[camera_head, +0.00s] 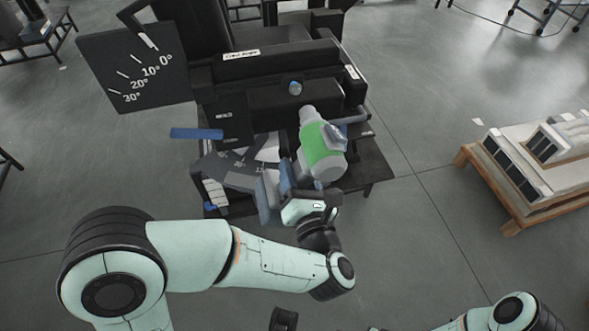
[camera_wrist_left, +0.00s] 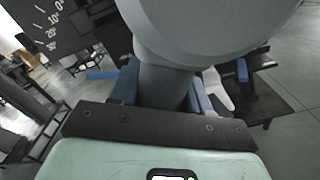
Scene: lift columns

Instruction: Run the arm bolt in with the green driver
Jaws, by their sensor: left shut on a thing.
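The green driver (camera_head: 322,150), a grey-and-green power tool, is in my left gripper (camera_head: 290,183) in the head view. Its nose points up and away, toward the black machine. In the left wrist view, the driver's grey body (camera_wrist_left: 205,35) fills the top, and its handle sits between the blue fingers of my left gripper (camera_wrist_left: 163,90). A round blue-grey bolt head or knob (camera_head: 295,88) sits on the machine's front, just beyond the driver's nose. The two look apart in the picture. I cannot tell if this is the arm bolt. My right gripper is not in view.
The black machine (camera_head: 280,67) stands on a dark table (camera_head: 373,160), with an angle-marked board (camera_head: 137,68) at its left. A blue bar (camera_head: 196,134) and grey plates lie nearby. A wooden pallet (camera_head: 510,222) with white blocks is at right. Floor between is clear.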

